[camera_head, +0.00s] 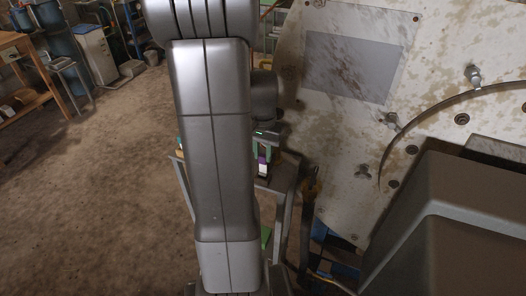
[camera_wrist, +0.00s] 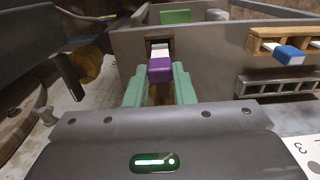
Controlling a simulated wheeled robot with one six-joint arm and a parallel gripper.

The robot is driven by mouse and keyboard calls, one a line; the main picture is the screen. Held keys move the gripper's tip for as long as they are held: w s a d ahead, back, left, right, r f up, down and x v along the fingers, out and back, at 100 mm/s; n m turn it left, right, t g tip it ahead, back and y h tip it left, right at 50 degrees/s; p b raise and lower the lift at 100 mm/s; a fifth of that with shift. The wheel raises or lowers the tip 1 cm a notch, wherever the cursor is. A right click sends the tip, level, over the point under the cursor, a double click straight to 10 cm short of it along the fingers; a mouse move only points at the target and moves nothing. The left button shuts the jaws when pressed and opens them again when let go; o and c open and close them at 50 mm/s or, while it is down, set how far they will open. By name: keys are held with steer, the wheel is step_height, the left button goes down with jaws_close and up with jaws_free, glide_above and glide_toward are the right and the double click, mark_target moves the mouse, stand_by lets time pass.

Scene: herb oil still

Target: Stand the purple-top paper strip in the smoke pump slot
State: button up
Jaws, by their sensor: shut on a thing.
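The purple-top paper strip (camera_wrist: 160,72) is between the teal fingertips of my gripper (camera_wrist: 160,84) in the wrist view, its purple end towards the camera. White shows just behind the purple. In the head view, the purple and white strip (camera_head: 263,158) shows below my gripper (camera_head: 262,148), beside my arm. My gripper is shut on the strip. A grey wall (camera_wrist: 225,48) stands just beyond the strip, with a dark upright gap directly behind it. I cannot tell whether this is the smoke pump slot, or whether the strip touches the wall.
A wooden holder (camera_wrist: 265,46) with a blue-top strip (camera_wrist: 290,55) is at the right, above a grey slotted rack (camera_wrist: 268,85). A green block (camera_wrist: 175,16) lies beyond the wall. In the head view, a large stained pale panel (camera_head: 340,135) fills the right; floor is open at left.

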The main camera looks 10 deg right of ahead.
steer(key=shift+f, duration=0.2)
stand_by(0.5)
steer(key=shift+f+b, duration=0.85)
steer(key=shift+f, duration=0.15)
steer(key=o, duration=1)
steer(key=shift+o, duration=0.2)
step_height(320, 180, up, 14)
steer(key=shift+p, duration=0.3)
steer(key=shift+f, duration=0.15)
step_height(320, 180, down, 14)
steer(key=shift+r+b, duration=0.1)
steer(key=shift+b, duration=0.2)
steer(key=shift+r, duration=0.35)
